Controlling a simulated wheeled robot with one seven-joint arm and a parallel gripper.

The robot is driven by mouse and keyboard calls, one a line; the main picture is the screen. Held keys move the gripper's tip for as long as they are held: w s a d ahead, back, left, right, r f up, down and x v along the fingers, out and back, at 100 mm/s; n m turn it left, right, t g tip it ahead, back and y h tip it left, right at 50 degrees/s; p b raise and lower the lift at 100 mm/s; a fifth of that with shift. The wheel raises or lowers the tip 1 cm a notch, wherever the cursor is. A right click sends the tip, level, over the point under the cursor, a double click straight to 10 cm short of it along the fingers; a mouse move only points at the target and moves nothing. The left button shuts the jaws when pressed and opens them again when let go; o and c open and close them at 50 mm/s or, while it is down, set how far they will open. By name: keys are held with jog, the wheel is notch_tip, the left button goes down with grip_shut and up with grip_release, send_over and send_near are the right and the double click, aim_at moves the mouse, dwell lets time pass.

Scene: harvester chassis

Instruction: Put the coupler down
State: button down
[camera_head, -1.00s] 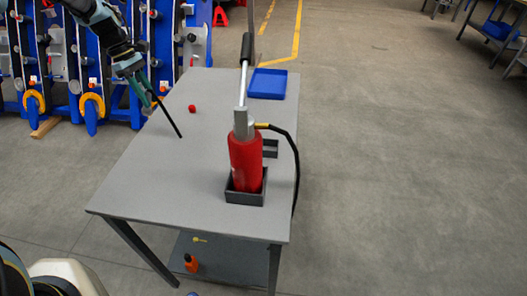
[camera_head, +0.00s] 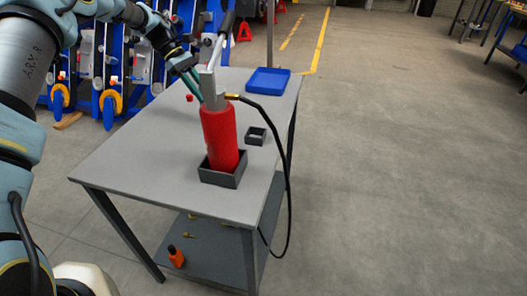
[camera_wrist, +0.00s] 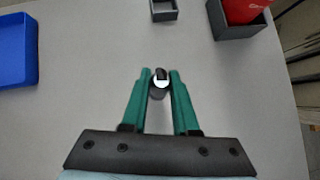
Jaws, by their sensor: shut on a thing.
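The coupler (camera_wrist: 160,82) is a small dark cylinder with a bright metal ring, seen end-on in the wrist view. My gripper (camera_wrist: 160,78) has its green fingers shut on it, one on each side. The grey table top (camera_head: 135,152) is below the coupler. Whether the coupler touches it I cannot tell.
The pump stands in a dark square holder (camera_head: 222,178). A smaller, empty-looking dark holder (camera_head: 256,136) is beyond it, also in the wrist view (camera_wrist: 164,12). A black hose (camera_head: 287,190) hangs over the right edge.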

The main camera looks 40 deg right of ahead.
jog(key=shift+s+d+f, duration=0.1)
jog(key=shift+s+f, duration=0.1)
jog(key=shift+f, duration=0.3)
jog(key=shift+s+d+f+p, duration=0.6)
jog(key=shift+s+d+p, duration=0.4)
jog(key=shift+s, duration=1.85)
jog(key=shift+s+d+f+p, duration=0.55)
jog(key=shift+s+d+p, duration=0.4)
jog(key=shift+s, duration=1.9)
jog(key=shift+s+d+f+p, duration=0.6)
jog(key=shift+s+d+p, duration=0.35)
jog(key=shift+s, duration=1.9)
jog(key=c, duration=0.7)
grip_release()
jog(key=b+v, duration=0.3)
jog(key=v, duration=0.9)
jog(key=shift+b, duration=0.3)
jog(key=shift+w, duration=0.1)
